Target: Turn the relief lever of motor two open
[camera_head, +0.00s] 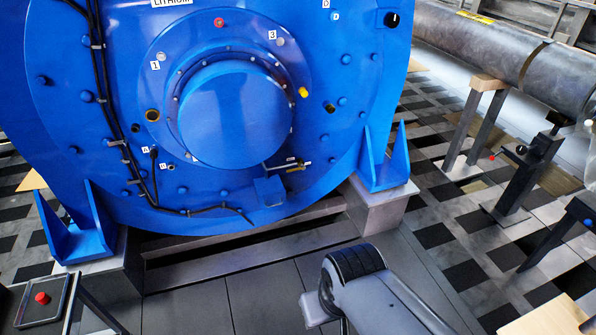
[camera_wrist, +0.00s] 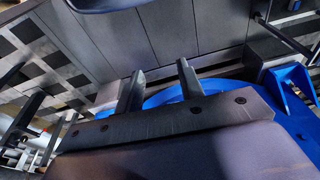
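A large blue motor (camera_head: 90,120) fills the left and middle of the head view; I cannot read a number that marks it as motor two. A small thin lever (camera_head: 281,166) with a brassy fitting sits low on its face, right of centre, above a small blue box (camera_head: 269,191). The lever lies roughly level. My gripper (camera_wrist: 160,84) shows in the wrist view with its two fingers apart and nothing between them. Part of the blue motor (camera_wrist: 215,87) shows beyond the fingers. The lever cannot be made out there. In the head view my arm is low, in front of the motor.
A black cable (camera_head: 103,75) runs down the motor's left side. Blue feet (camera_head: 385,168) stand on grey blocks (camera_head: 382,205). A grey pipe (camera_head: 475,50) on stands (camera_head: 530,170) lies to the right. A red button box (camera_head: 42,300) is at lower left.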

